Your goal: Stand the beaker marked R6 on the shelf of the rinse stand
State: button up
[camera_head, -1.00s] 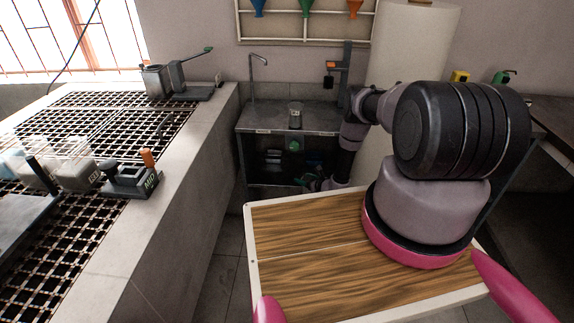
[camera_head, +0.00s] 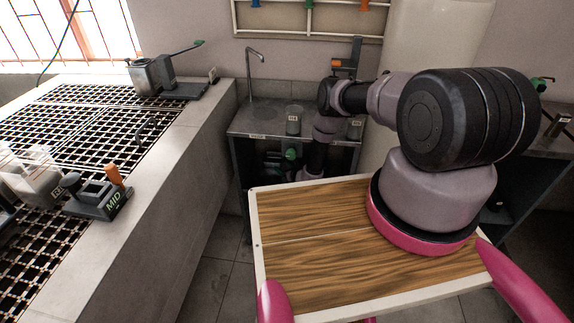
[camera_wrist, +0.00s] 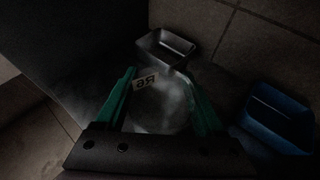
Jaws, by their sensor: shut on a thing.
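In the wrist view, my gripper (camera_wrist: 160,92) has its two green fingers either side of a clear beaker (camera_wrist: 160,108) whose label reads R6, upside down in this view. The gripper is shut on it. In the head view, my gripper (camera_head: 283,160) is low at the front of the grey stand (camera_head: 257,136) with the tall tap, below its top and by its dark opening. Small print on the stand's front edge is too small to read. The held beaker cannot be made out there, and my arm hides part of the opening.
The wrist view shows a grey metal tray (camera_wrist: 167,48) and a blue bin (camera_wrist: 277,118) below. A stone counter with black grating (camera_head: 105,130) lies left.

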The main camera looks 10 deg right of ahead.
jog(key=shift+s+f, duration=0.1)
jog(key=shift+f, duration=0.2)
jog(key=o, duration=1.5)
jog(key=shift+f, duration=0.15)
